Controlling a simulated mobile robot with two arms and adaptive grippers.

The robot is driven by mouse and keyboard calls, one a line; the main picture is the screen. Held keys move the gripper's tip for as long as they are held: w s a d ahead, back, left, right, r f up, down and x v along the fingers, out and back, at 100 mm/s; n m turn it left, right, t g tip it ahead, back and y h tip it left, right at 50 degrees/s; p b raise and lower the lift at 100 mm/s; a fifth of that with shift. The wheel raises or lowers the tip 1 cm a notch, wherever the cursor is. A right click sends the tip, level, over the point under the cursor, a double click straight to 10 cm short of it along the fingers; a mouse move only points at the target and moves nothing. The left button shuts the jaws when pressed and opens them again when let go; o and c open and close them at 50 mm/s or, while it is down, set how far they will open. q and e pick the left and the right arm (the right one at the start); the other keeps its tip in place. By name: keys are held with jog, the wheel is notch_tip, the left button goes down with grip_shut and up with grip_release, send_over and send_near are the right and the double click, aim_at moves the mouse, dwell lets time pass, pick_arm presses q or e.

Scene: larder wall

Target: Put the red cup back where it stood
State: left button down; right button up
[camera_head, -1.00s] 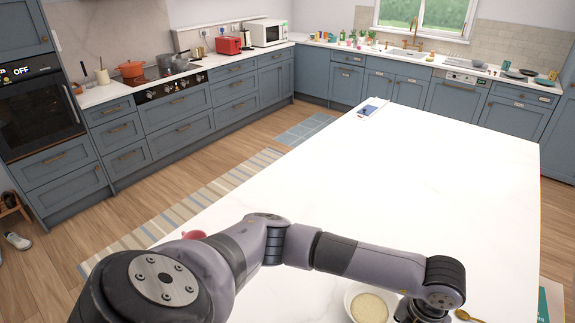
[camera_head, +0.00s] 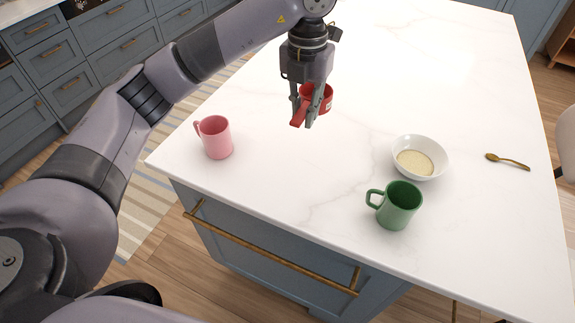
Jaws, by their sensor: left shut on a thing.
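The red cup (camera_head: 321,100) is in the left gripper (camera_head: 303,118), over the white island top (camera_head: 350,60). The gripper points down and its fingers are shut on the cup, near its handle side. The fingers hide part of the cup. I cannot tell whether the cup's base touches the top. My right gripper is not in view.
A pink mug (camera_head: 217,139) stands near the left corner of the island. A green mug (camera_head: 398,206) stands near the front edge, beside a white bowl (camera_head: 421,157) with pale grains. A gold spoon (camera_head: 508,161) lies at the right. The middle of the top is clear.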

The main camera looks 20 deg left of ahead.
pick_arm(q)
notch_tip(320, 180, down, 7)
jog(key=p, duration=0.2)
send_over(302, 179)
notch_tip(302, 179, down, 8)
jog(key=shift+s+r, duration=0.15)
jog(key=shift+r, duration=0.05)
notch_tip(302, 179, down, 4)
jog(key=shift+f+p, duration=0.15)
jog(key=shift+p, duration=0.2)
jog(key=shift+f, duration=0.2)
jog(key=shift+f, duration=0.2)
jog(key=c, duration=1.5)
grip_release()
